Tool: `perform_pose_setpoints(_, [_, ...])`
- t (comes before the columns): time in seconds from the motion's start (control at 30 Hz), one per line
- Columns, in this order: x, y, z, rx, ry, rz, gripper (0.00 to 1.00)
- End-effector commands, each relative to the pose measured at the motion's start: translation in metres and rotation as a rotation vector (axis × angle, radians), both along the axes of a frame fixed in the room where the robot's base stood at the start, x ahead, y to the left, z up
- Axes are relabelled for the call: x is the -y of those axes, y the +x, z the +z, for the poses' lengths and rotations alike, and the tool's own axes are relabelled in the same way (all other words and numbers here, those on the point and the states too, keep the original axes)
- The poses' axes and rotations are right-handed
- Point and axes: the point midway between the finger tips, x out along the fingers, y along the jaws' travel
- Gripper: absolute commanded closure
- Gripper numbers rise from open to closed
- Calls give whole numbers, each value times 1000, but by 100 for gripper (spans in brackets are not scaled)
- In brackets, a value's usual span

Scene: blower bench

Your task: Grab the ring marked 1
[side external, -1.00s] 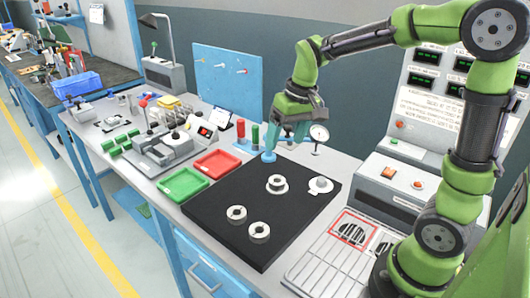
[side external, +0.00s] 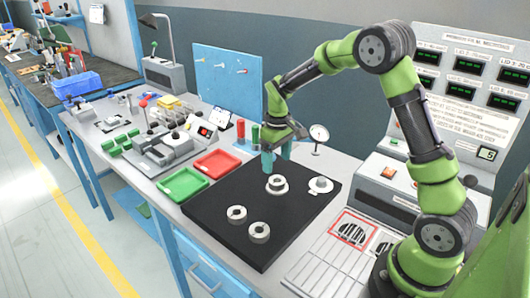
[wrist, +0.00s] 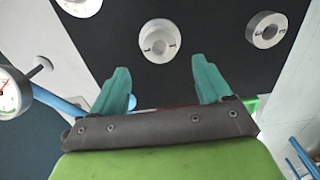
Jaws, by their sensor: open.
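Several pale rings stand on the black mat (side external: 215,200). A second ring (side external: 236,214) and a third ring (side external: 259,231) lie nearer the front; the second also shows at the wrist view's upper right (wrist: 266,30). The rings carry small dark marks, but I cannot read which is 1. My gripper (side external: 277,162) is open and empty, with teal fingers above the mat, behind the flanged ring. The fingers (wrist: 163,85) do not straddle any ring.
A pale ring-like part on a white base (side external: 320,185) stands at the mat's right edge. A dial gauge (side external: 319,134) stands behind. Red (side external: 219,163) and green trays (side external: 183,185) lie left of the mat. A slatted panel (side external: 335,262) is at the right.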

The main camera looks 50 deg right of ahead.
Motion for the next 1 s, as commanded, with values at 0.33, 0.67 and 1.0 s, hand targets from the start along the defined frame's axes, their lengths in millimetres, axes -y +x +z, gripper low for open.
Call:
perform_pose_setpoints(0.33, [-1,-4,-33,-4,1,-2,22])
perform_pose_setpoints(0.67, [-1,-4,-67,0,1,-2,22])
perform_pose_setpoints(1.0, [-1,-4,-66,1,0,-2,45])
